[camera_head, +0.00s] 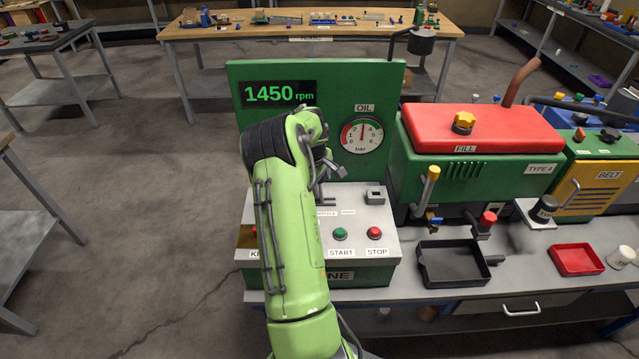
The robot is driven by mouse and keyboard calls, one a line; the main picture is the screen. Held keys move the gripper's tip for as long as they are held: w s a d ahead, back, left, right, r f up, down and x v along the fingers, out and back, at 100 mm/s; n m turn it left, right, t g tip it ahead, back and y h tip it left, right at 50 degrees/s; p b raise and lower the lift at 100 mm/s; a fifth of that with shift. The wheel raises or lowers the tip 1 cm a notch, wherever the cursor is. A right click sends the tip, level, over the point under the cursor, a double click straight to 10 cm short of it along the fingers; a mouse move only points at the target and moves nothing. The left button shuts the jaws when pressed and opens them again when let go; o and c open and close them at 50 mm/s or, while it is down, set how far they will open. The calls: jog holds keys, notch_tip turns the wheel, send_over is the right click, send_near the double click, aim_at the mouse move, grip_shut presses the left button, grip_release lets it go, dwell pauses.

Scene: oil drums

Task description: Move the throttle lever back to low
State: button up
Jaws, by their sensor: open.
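The engine control box (355,276) stands on the bench with a green panel (222,100) behind it. The panel's display (291,94) reads 1450 rpm. A small label (327,213), partly readable as throttle, is on the box top just right of my arm. The throttle lever's position cannot be told, as my arm and gripper cover that area. My gripper (328,178) is open above the box top, near the label, and partly hidden by my green arm. I cannot tell whether it touches the lever.
A green START button (340,233) and a red STOP button (374,233) sit right of my arm. The oil gauge (362,135) is on the panel. A green engine with a red cover (480,127), a black tray (452,265) and a red tray (577,258) stand further right.

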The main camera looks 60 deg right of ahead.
jog(key=shift+d+f, duration=0.1)
jog(key=shift+f, duration=0.25)
jog(key=shift+c, duration=0.3)
jog(key=shift+r, duration=0.1)
grip_shut()
